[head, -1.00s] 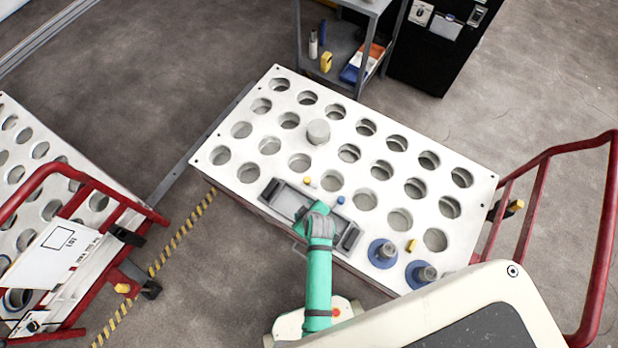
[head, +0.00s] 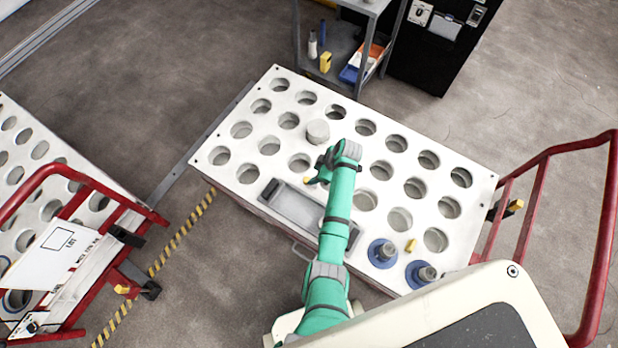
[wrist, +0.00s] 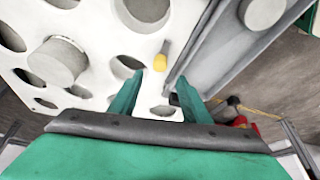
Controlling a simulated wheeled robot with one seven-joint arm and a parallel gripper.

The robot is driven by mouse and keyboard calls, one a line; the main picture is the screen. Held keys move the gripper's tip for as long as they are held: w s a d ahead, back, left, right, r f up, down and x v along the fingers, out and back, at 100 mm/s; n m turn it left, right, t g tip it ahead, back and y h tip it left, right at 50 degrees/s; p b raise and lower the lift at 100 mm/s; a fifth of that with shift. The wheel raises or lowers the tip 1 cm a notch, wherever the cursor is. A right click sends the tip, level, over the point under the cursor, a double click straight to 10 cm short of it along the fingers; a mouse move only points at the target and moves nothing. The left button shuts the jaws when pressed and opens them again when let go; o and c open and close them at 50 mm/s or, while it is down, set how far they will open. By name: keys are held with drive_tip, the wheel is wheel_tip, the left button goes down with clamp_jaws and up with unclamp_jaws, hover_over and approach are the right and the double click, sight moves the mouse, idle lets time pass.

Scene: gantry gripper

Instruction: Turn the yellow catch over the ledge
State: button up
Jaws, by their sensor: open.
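The yellow catch (wrist: 161,61) is a small rounded yellow piece on the white perforated plate, beside the long grey rim of the tray, which I take for the ledge (wrist: 192,45). My gripper (wrist: 157,92) is open and empty. In the wrist view its two teal fingers are spread, and the catch appears between and beyond their tips. Whether a finger touches it cannot be told.
A grey cylinder (head: 317,131) stands in the plate (head: 236,200) behind my wrist. Two blue-based posts (head: 382,252) and another yellow piece (head: 410,246) are at the right front. Red rails (head: 540,165) stand right and left. Open holes surround the catch.

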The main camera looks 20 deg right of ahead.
sight(307, 179)
drive_tip(key=x, duration=0.7)
drive_tip(key=shift+a+f, duration=0.15)
drive_tip(key=shift+f, duration=0.2)
drive_tip(key=shift+c, duration=0.3)
drive_tip(key=c, duration=1)
